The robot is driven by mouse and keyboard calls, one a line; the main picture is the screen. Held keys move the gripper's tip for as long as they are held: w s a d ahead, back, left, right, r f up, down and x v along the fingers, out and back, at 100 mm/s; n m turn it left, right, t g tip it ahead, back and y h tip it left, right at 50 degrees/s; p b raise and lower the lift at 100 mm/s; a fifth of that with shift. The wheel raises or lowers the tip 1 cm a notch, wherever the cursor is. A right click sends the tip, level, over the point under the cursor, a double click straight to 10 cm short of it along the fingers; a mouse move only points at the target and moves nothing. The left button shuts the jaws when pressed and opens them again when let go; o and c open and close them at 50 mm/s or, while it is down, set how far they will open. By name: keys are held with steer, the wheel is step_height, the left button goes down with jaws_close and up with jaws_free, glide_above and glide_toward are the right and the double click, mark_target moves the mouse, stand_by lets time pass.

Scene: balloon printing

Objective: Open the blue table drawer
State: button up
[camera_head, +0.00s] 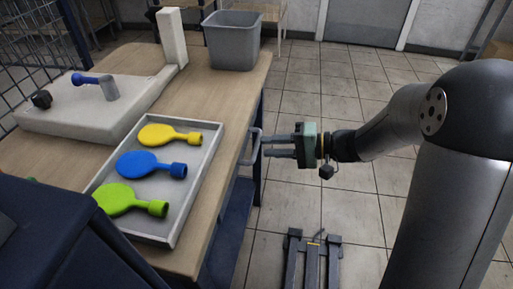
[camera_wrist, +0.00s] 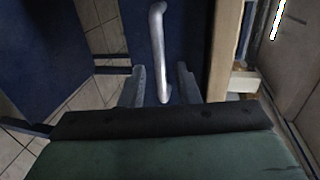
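The blue drawer front (camera_wrist: 187,35) is under the wooden table's edge and carries a grey bar handle (camera_wrist: 158,45). In the head view the handle (camera_head: 250,147) sticks out from the table's right side. My gripper (camera_head: 264,146) is level with it, reaching in from the right, with two spread fingers and a gap between them. In the wrist view my gripper (camera_wrist: 160,85) has one finger on each side of the handle's near end. The fingers look apart from the bar. Most of the drawer front is hidden in the head view by the tabletop.
On the table (camera_head: 222,150) lie a tray (camera_head: 190,190) with yellow, blue and green balloon-shaped pieces, a pale device (camera_head: 90,110) and a grey bin (camera_head: 232,40). A dark pallet-like frame (camera_head: 312,260) stands on the floor. The tiled floor right of the table is mostly clear.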

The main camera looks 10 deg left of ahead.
mark_target(257, 145)
steer(key=shift+x, duration=2.25)
steer(key=shift+c, duration=0.3)
jaws_close()
